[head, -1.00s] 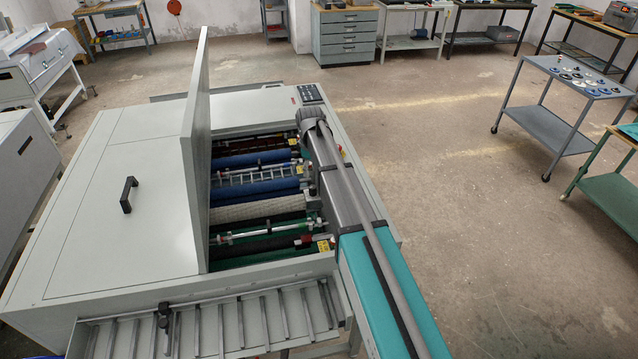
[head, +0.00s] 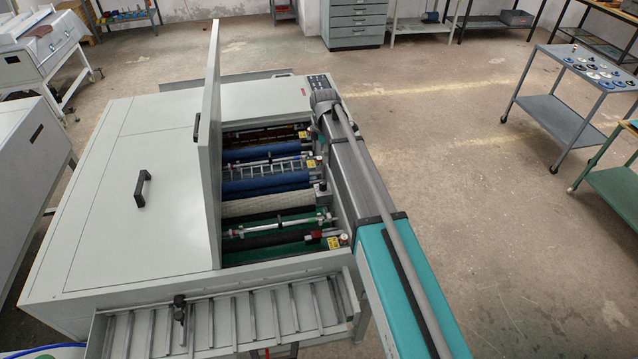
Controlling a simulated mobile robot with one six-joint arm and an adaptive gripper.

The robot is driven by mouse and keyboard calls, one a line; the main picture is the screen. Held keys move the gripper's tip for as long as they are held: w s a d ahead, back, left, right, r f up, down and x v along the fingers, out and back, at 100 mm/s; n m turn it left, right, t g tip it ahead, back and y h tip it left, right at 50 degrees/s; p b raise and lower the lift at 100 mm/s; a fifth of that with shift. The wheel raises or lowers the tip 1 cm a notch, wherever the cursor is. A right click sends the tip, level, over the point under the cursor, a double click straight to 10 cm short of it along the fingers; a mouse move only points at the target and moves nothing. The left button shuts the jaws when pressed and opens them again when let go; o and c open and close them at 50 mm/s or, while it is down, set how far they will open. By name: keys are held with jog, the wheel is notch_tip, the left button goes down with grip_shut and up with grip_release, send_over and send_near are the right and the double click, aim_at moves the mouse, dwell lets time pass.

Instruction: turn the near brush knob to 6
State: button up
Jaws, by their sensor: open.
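The plate processor (head: 110,190) stands in the head view with its lid (head: 209,150) raised and its rollers exposed. A green brush roller (head: 262,254) lies near the front of the opening and blue rollers (head: 262,186) lie farther back. A small knob (head: 345,239) appears beside a yellow label (head: 334,243) at the near right of the opening. It is too small for me to read any number or setting. My arm runs along the right side of the opening and covers part of that edge.
A slatted tray (head: 130,330) sticks out at the machine's front. A keypad (head: 319,82) is at its back right corner. The raised lid walls off the opening's left side. The floor (head: 450,160) to the right is clear up to a grey trolley (head: 560,115).

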aim_at(323, 183)
jog(key=shift+f, duration=0.15)
jog(key=f+b, duration=1.3)
jog(key=shift+s+f+b, duration=0.25)
jog(key=shift+s+b, duration=0.1)
dwell(0.4)
dwell(0.4)
